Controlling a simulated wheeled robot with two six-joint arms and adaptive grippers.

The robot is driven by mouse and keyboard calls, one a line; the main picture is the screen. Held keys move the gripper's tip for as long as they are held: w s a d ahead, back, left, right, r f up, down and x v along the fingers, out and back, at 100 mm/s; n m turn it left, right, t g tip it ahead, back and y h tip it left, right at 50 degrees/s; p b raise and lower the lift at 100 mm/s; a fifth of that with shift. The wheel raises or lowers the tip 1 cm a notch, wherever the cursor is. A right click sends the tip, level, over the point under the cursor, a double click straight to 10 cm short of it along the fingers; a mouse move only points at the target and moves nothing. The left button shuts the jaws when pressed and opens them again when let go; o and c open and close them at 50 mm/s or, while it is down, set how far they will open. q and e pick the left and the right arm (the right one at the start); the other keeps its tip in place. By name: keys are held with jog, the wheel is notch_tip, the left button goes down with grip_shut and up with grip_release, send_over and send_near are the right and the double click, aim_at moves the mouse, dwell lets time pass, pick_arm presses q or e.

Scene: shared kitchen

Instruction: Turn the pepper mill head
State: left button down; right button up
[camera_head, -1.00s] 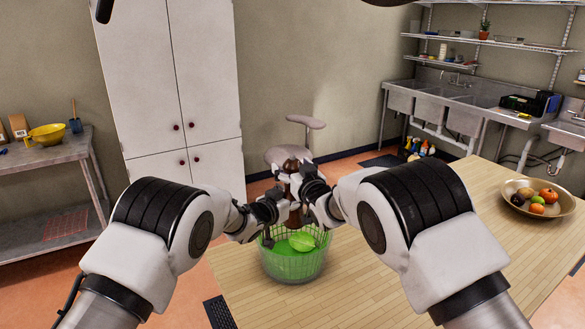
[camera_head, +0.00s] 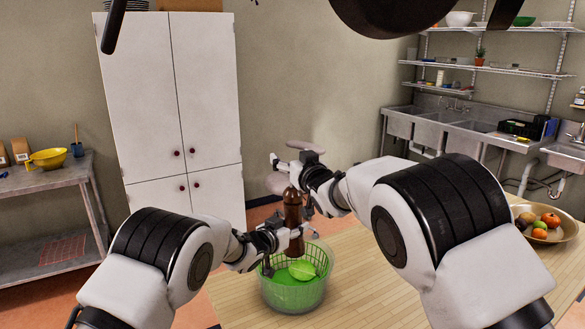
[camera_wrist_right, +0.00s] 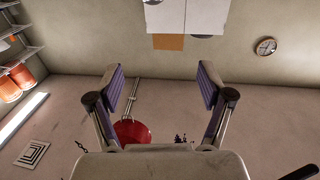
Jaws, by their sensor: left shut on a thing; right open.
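The dark brown pepper mill (camera_head: 294,214) stands upright above the green basket in the head view. My left gripper (camera_head: 296,240) is shut on its lower body from the left. My right gripper (camera_head: 290,184) is open at the height of the mill's top, one finger up to the left and one lower on the right. In the right wrist view its two fingers (camera_wrist_right: 162,75) are spread with nothing visible between them. I cannot tell whether the right gripper touches the mill.
The green basket (camera_head: 280,291) with a light green item (camera_head: 302,270) stands on the wooden table (camera_head: 350,290) below the mill. A fruit bowl (camera_head: 562,237) sits at the table's right. A white cabinet (camera_head: 205,100) stands behind.

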jog(key=s+f+n+y, duration=0.2)
jog(key=s+n+y, duration=0.1)
jog(key=n+g+y, duration=0.1)
jog(key=g+y, duration=0.1)
jog(key=g, duration=0.2)
send_near(300, 199)
jog(key=x, duration=1.2)
jog(key=shift+d, duration=0.15)
jog(key=shift+w+a+r, duration=0.1)
jog(key=shift+w+a, duration=0.15)
jog(key=shift+a, duration=0.15)
jog(key=shift+t, duration=0.3)
jog(key=c, duration=1.2)
